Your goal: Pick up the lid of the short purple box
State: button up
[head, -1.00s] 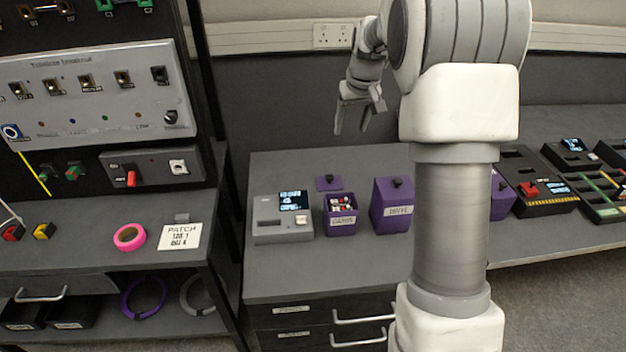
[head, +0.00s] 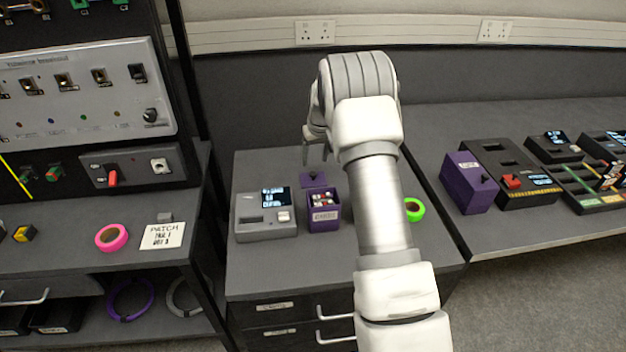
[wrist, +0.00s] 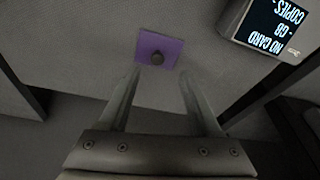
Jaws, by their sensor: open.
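The lid (head: 312,180) is a purple square with a dark round knob. It lies flat on the bench just behind the short purple box (head: 323,222), which stands open with small red and white items inside and a label on its front. My gripper (head: 315,155) is open and empty, above and slightly behind the lid. In the wrist view the lid (wrist: 172,43) shows knob up, just beyond my open fingertips (wrist: 160,77) and centred between them. The short box is not visible in the wrist view.
A grey card device (head: 262,226) stands left of the short box, and its screen shows in the wrist view (wrist: 272,22). Green tape (head: 414,210) lies right of my arm. Another purple box (head: 462,190) stands on the right bench. My arm hides the bench's middle.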

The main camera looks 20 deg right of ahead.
aim_at(313, 173)
jog(key=shift+w+d+x, duration=0.1)
jog(key=shift+w+x, duration=0.05)
jog(key=shift+x, duration=1.8)
jog(key=shift+w+d+x, duration=0.1)
jog(key=shift+w+x, duration=0.05)
jog(key=shift+x, duration=1.75)
grip_shut()
